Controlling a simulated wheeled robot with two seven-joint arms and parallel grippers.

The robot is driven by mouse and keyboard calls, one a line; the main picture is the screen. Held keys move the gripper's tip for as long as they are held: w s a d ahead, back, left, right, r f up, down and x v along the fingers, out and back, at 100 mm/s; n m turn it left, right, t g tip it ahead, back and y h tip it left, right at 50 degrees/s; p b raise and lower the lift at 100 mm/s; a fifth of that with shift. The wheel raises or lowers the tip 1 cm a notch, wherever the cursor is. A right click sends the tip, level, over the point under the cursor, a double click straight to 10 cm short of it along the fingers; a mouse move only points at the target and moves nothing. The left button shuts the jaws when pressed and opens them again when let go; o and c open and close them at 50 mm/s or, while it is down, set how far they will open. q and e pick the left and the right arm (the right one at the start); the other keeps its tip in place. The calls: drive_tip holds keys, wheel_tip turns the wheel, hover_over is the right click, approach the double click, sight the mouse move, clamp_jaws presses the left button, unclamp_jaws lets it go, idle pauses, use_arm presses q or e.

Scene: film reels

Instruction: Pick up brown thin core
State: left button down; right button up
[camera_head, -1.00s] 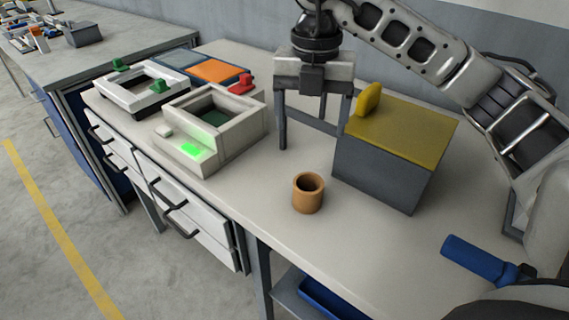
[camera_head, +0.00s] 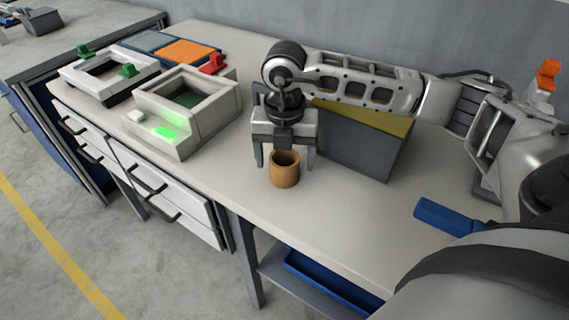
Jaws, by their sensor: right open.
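The brown thin core (camera_head: 285,171) is a short hollow cylinder standing upright on the white bench top (camera_head: 225,180). My right gripper (camera_head: 284,160) is open and points down right above and behind the core. One finger shows at the left of the core and the other at its right. Whether the fingers touch the core cannot be told. My left gripper is not in view.
A grey box (camera_head: 365,150) with a yellow lid stands close behind and right of the core. A beige machine with a green light (camera_head: 187,110) and a white frame (camera_head: 108,72) stand left. A blue-handled tool (camera_head: 447,216) lies right. The bench's front edge is near.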

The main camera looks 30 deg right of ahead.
drive_tip(key=shift+f, duration=0.65)
drive_tip(key=c, duration=1.1)
drive_tip(key=shift+o, duration=0.2)
drive_tip(key=shift+r, duration=0.2)
